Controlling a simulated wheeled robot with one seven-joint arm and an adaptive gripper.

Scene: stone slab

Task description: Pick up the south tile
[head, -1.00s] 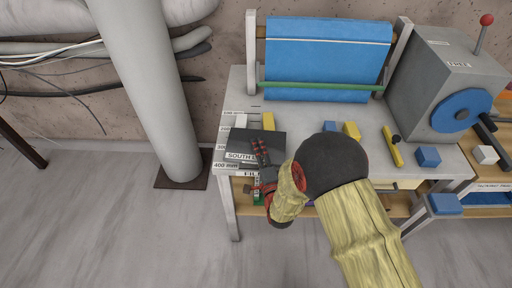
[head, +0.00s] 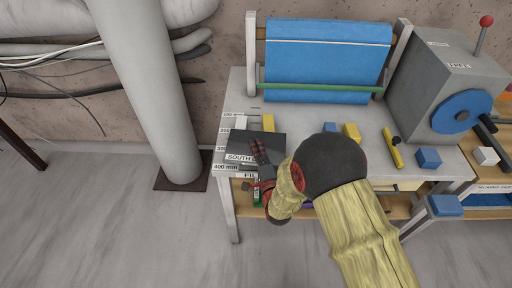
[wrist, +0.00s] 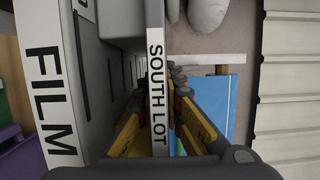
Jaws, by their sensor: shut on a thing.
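The south tile is a thin, flat, dark grey slab (head: 240,141) with a white edge label that begins "SOUTH". It lies level at the left end of the workbench. In the wrist view, the tile's edge (wrist: 156,30) reads "SOUTH LOT" and runs between the two fingers. My gripper (head: 260,152) reaches in from the front right and is shut on the tile, one finger on each face, as the wrist view of my gripper (wrist: 158,95) also shows. The lower finger is mostly hidden in the head view. I cannot tell whether the tile touches what is beneath it.
A white block labelled "FILM" (wrist: 45,85) stands close beside the tile. The bench (head: 300,118) carries a yellow block (head: 268,122), other small blocks, a blue roll (head: 325,60) and a grey machine (head: 440,85). A pale pipe (head: 150,90) rises at left, with open floor around it.

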